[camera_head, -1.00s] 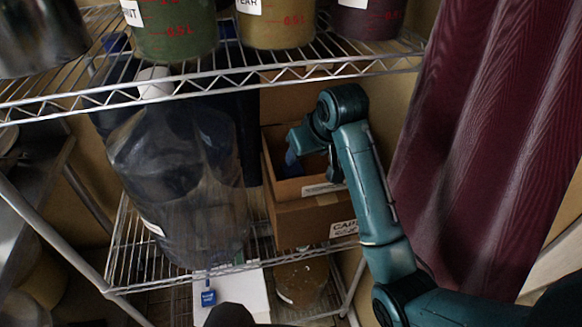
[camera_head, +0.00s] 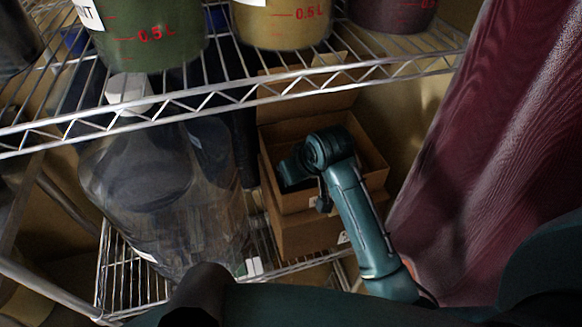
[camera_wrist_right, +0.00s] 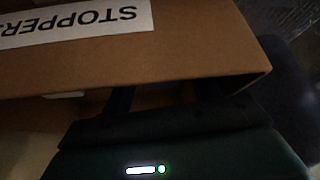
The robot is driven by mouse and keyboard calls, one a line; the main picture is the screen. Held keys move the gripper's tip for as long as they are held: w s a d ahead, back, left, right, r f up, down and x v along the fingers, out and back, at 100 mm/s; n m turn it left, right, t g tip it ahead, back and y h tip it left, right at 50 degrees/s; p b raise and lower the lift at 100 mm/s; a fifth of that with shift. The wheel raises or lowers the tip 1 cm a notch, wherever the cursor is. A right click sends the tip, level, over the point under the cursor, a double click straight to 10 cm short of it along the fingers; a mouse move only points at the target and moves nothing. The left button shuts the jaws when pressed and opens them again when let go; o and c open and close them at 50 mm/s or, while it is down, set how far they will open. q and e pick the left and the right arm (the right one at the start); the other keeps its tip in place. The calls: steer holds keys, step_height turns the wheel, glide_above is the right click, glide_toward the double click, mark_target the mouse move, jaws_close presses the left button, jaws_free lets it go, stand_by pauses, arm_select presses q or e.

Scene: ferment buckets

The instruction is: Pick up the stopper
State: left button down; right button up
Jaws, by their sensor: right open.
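No stopper can be made out in either view. An open cardboard box (camera_head: 355,140) stands on the lower shelf, its flaps up. In the right wrist view a cardboard box wall (camera_wrist_right: 190,55) bears a white label reading "STOPPERS" (camera_wrist_right: 75,22), upside down. My right arm reaches up to the open box, and my right gripper (camera_head: 290,172) is at its opening, partly hidden by my wrist. In the right wrist view the dark fingers of my right gripper (camera_wrist_right: 163,95) are spread apart, close to the box wall; their tips are hidden. My left gripper is not in view.
A large clear jug (camera_head: 165,210) with a white cap (camera_head: 128,90) stands left of the box. Another cardboard box (camera_head: 305,235) is beneath the open one. A wire shelf (camera_head: 240,95) with measuring buckets (camera_head: 150,30) hangs above. A dark red curtain (camera_head: 460,130) is at the right.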

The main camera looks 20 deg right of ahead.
steer(key=shift+s, duration=0.15)
steer(key=shift+c, duration=0.4)
steer(key=c, duration=0.7)
steer(key=shift+o, duration=0.2)
steer(key=shift+r, duration=0.15)
